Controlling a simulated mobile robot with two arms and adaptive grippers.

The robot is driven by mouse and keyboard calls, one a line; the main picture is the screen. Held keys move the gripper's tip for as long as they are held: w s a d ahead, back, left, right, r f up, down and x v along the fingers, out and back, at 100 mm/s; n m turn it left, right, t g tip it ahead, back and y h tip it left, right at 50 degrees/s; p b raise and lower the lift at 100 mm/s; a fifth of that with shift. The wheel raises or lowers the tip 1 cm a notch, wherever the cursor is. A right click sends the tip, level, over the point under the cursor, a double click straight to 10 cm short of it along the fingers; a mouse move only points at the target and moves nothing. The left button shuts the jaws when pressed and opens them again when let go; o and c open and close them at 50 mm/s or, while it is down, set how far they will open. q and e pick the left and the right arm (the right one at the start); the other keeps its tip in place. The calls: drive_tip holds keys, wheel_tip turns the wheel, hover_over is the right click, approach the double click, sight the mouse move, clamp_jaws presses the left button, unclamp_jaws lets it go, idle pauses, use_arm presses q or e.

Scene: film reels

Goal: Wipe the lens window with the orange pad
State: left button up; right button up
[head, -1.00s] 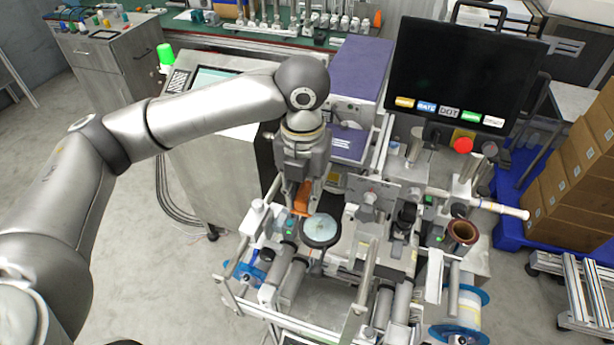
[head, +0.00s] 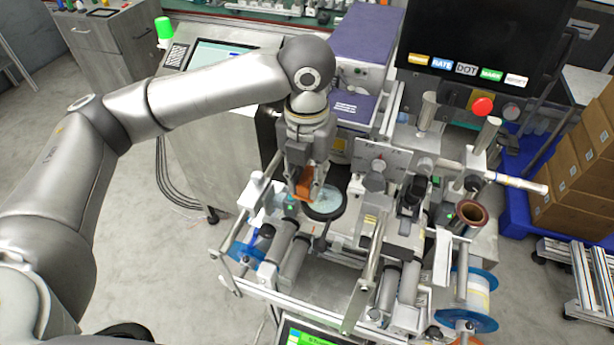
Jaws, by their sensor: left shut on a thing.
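My left gripper (head: 303,186) points down over the machine in the middle of the head view. It is shut on the orange pad (head: 305,183), which shows as an orange block between the fingers. The lens window (head: 325,203) is a round pale disc in a dark ring, just below and to the right of the pad. The pad's lower end overlaps the left part of the window in the picture; I cannot tell whether it touches the surface. The gripper and pad hide part of the window's left side. My right gripper is not in view.
Metal rollers and frame bars (head: 293,262) surround the window. A black monitor (head: 478,45) and a red button (head: 482,106) stand behind at right. A brown roll (head: 471,213) and a blue-flanged reel (head: 468,300) sit at the right side. Cardboard boxes (head: 578,180) stand at far right.

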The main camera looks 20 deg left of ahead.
use_arm(q)
drive_tip(key=shift+f, duration=1.05)
idle(0.6)
